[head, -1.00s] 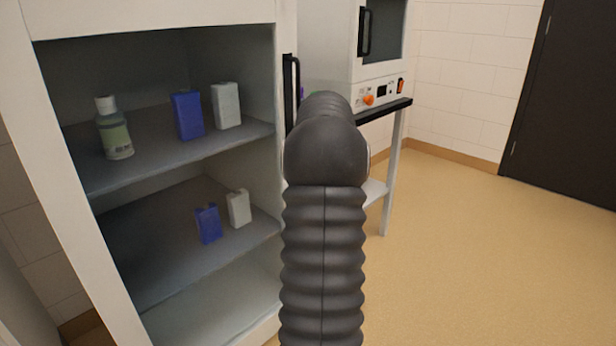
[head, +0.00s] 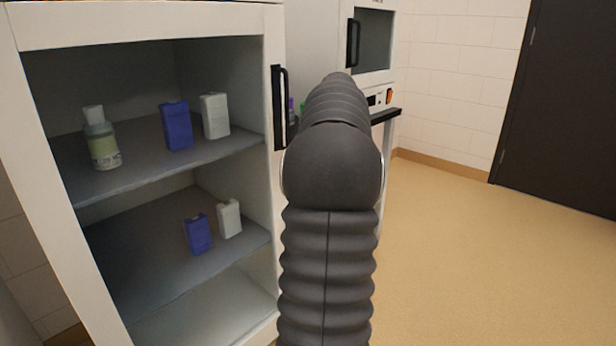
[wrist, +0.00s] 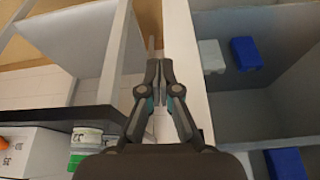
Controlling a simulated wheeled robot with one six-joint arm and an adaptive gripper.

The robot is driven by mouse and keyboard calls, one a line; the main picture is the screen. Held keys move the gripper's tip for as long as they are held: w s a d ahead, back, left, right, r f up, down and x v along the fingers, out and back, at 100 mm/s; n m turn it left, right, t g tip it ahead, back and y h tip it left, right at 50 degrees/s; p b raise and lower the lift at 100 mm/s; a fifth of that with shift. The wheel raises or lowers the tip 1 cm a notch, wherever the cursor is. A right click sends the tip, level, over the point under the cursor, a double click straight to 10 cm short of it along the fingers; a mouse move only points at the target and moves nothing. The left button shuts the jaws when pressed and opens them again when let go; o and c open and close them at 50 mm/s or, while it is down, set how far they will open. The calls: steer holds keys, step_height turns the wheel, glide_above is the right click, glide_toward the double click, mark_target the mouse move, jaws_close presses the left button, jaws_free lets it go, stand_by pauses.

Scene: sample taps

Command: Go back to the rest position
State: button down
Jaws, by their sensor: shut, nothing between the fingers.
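My gripper (wrist: 158,75) shows in the wrist view with its fingertips together and nothing between them. It is in front of the edge of the white cabinet (wrist: 186,70), with the shelves to its right. In the head view my arm blocks the middle of the picture and hides the gripper.
The open cabinet (head: 150,28) holds a bottle (head: 101,140), blue boxes (head: 177,127) and white boxes (head: 214,116) on its shelves. Open floor (head: 480,260) lies to the right, before a dark door (head: 560,110).

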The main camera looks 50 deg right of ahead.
steer(key=shift+s+r, duration=0.15)
steer(key=shift+r, duration=0.15)
step_height(320, 180, down, 5)
steer(key=s+m+g, duration=0.1)
steer(key=s+m, duration=0.1)
steer(key=m, duration=0.2)
steer(key=s+a+f+n, duration=0.1)
steer(key=s+a, duration=0.3)
steer(key=a, duration=1.2)
steer(key=s+a+f+n+t, duration=0.1)
steer(key=s+a+n, duration=0.2)
steer(key=a, duration=1.3)
steer(key=s+a+f+n+t, duration=0.1)
steer(key=s+a, duration=0.4)
steer(key=a, duration=1.1)
steer(key=shift+s+f+n+y, duration=0.2)
steer(key=shift+n+y, duration=0.1)
steer(key=shift+n, duration=0.1)
